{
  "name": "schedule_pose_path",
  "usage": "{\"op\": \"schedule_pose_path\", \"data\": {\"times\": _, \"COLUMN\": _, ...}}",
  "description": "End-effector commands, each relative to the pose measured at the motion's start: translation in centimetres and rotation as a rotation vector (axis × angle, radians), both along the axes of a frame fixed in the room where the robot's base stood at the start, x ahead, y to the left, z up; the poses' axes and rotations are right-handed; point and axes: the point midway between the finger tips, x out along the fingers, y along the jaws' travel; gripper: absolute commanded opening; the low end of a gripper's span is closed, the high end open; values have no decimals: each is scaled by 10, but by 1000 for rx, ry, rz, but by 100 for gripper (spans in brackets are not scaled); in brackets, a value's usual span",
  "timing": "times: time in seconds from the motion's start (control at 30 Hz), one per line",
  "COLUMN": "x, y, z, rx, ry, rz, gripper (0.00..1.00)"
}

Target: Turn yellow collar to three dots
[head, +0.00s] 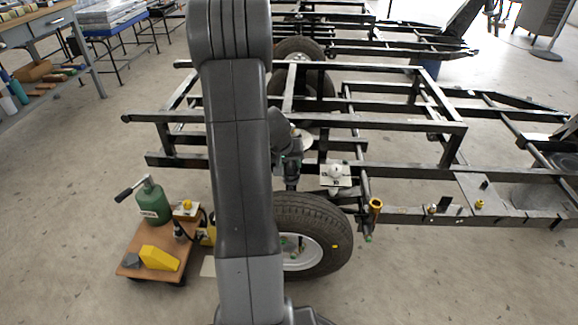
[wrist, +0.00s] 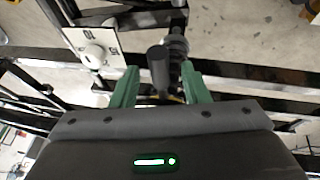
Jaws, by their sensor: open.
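My gripper (wrist: 160,84) shows in the wrist view with its two green fingers spread apart. A dark round post (wrist: 158,66) stands in the gap between them, with a coil spring strut (wrist: 178,45) just beyond it. A sliver of yellow shows low between the fingers, perhaps the yellow collar, but most of it is hidden. A pale plate with a white knob and dark dot marks (wrist: 93,50) lies left of the fingers. The plate also shows in the head view (head: 336,177), right of my arm. My arm hides much of the strut there.
A dark steel chassis frame (head: 400,172) surrounds the strut, above a tyred wheel (head: 325,225). A yellow-orange cylinder (head: 375,210) stands at the frame's near edge. A wooden trolley (head: 130,262) with a green jack (head: 152,203) stands left. The floor at front right is clear.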

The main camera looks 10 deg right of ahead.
Motion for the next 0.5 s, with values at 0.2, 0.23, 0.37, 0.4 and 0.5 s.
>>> {"op": "schedule_pose_path", "data": {"times": 0.2, "x": 1, "y": -1, "z": -1, "rx": 0, "ry": -1, "rz": 0, "gripper": 41}}
{"op": "schedule_pose_path", "data": {"times": 0.23, "x": 1, "y": -1, "z": -1, "rx": 0, "ry": -1, "rz": 0, "gripper": 41}}
{"op": "schedule_pose_path", "data": {"times": 0.37, "x": 1, "y": 0, "z": -1, "rx": 0, "ry": -1, "rz": 0, "gripper": 22}}
{"op": "schedule_pose_path", "data": {"times": 0.4, "x": 1, "y": 0, "z": -1, "rx": 0, "ry": 0, "rz": 0, "gripper": 14}}
{"op": "schedule_pose_path", "data": {"times": 0.5, "x": 0, "y": 0, "z": -1, "rx": 0, "ry": 0, "rz": 0, "gripper": 0}}
